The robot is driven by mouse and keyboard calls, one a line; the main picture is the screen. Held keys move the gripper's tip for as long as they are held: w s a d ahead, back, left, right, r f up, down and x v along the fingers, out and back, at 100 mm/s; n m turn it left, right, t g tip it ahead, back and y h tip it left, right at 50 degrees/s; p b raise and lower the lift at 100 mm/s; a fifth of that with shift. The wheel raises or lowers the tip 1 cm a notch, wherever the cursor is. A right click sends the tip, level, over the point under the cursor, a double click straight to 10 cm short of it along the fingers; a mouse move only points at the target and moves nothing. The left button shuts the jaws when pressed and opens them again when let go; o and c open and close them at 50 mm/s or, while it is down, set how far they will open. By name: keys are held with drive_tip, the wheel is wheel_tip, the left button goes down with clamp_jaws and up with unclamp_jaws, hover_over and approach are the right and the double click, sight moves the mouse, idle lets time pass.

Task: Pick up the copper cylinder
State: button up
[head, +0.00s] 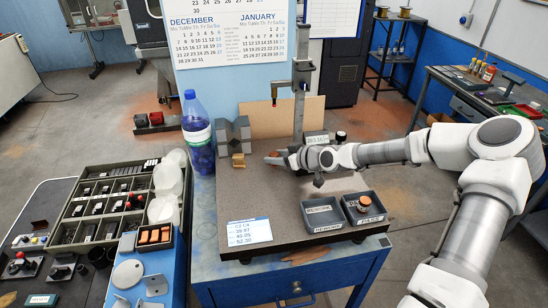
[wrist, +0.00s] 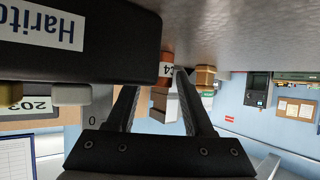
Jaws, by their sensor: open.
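A copper-coloured cylinder (wrist: 160,88) with a white label reading C4 shows between my fingers in the wrist view, where the scene is upside down. It stands on the grey plate (head: 300,215). My gripper (head: 283,158) is low over the back of the plate, its fingers (wrist: 156,82) open and pointing at the cylinder. I cannot tell whether the cylinder is fully between the fingertips or just beyond them. In the head view a reddish patch (head: 272,159) shows at the gripper's tip; the rest there is hidden.
A grey V-shaped block (head: 232,132) and a brass block (head: 238,160) stand left of my gripper. A dark REWORK tray (head: 322,225) and another tray (head: 378,218) holding a copper-coloured piece sit at front right. A blue bottle (head: 198,140) stands at left. A post stand (head: 301,95) rises behind.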

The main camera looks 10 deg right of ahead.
drive_tip(key=shift+x, duration=0.75)
clamp_jaws()
